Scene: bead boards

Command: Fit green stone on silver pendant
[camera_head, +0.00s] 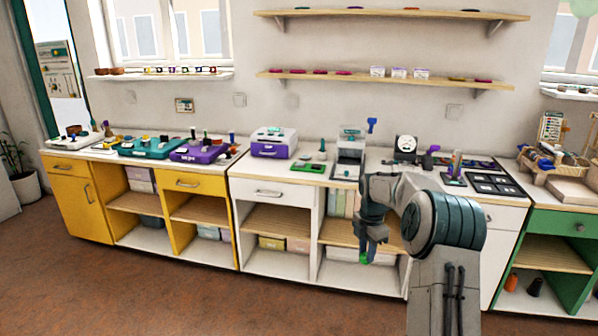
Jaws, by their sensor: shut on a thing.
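My gripper (366,256) hangs in front of the open shelves of the white cabinet, below counter height and pointing down. A small bright green piece shows at its fingertips, and the gripper is shut on it; I take it as the green stone (364,260). Its shape is too small to make out. I cannot pick out the silver pendant among the small things on the counter. Part of the counter is hidden behind my arm.
The white counter (262,178) carries a purple case (274,150), a green tray (308,166), a grey stand (350,150), a round white dial (405,146) and a dark tray with square cells (493,184). Yellow cabinets (75,205) stand left, a green one (560,222) right. Open floor lies in front.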

